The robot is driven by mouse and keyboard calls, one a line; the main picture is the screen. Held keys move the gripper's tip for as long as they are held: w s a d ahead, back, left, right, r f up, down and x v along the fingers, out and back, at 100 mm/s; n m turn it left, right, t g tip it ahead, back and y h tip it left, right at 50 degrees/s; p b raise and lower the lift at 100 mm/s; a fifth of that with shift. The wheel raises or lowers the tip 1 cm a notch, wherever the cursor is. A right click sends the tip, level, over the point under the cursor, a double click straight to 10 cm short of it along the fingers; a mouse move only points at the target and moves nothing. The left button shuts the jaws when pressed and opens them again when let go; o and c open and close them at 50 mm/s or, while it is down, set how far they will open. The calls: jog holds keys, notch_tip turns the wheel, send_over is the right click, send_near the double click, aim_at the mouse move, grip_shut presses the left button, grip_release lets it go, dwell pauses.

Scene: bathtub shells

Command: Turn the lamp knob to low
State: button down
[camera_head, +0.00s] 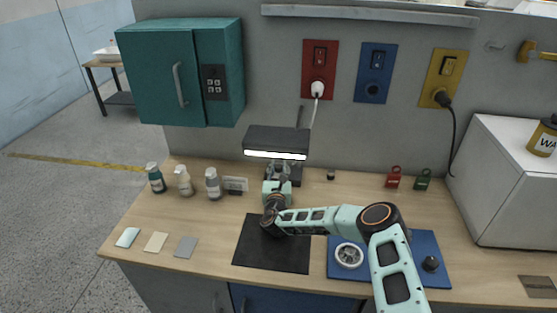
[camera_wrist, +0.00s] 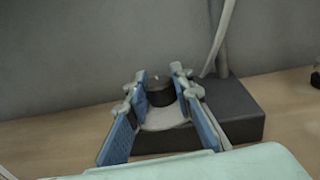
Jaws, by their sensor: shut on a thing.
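The desk lamp has a dark head (camera_head: 265,138) with a bright white strip glowing along its lower front edge. In the head view my gripper (camera_head: 279,170) is below the lamp head, at the lamp's base, and the arm hides the knob. In the wrist view the dark round lamp knob (camera_wrist: 160,93) sits between the blue-padded fingers of my gripper (camera_wrist: 160,86), which is shut on it. The dark lamp base (camera_wrist: 238,112) shows behind and to the right of the fingers. The knob's setting marks cannot be made out.
Several bottles (camera_head: 184,181) stand left of the lamp. A black mat (camera_head: 272,257) lies under my arm, and a blue mat (camera_head: 425,255) to its right. Red (camera_head: 393,178) and green (camera_head: 423,180) padlock-like items stand at the back right. A teal cabinet (camera_head: 150,80) hangs upper left.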

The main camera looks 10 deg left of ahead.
jog(key=shift+f+m+h, duration=0.15)
jog(key=shift+m+h, duration=0.85)
jog(key=shift+h, duration=0.5)
jog(key=shift+m+h, duration=0.7)
jog(key=shift+h, duration=0.4)
jog(key=shift+g+h, duration=0.3)
jog(key=shift+r, duration=0.2)
jog(key=c, duration=1.7)
grip_release()
jog(key=shift+o, duration=0.2)
jog(key=v, duration=1.2)
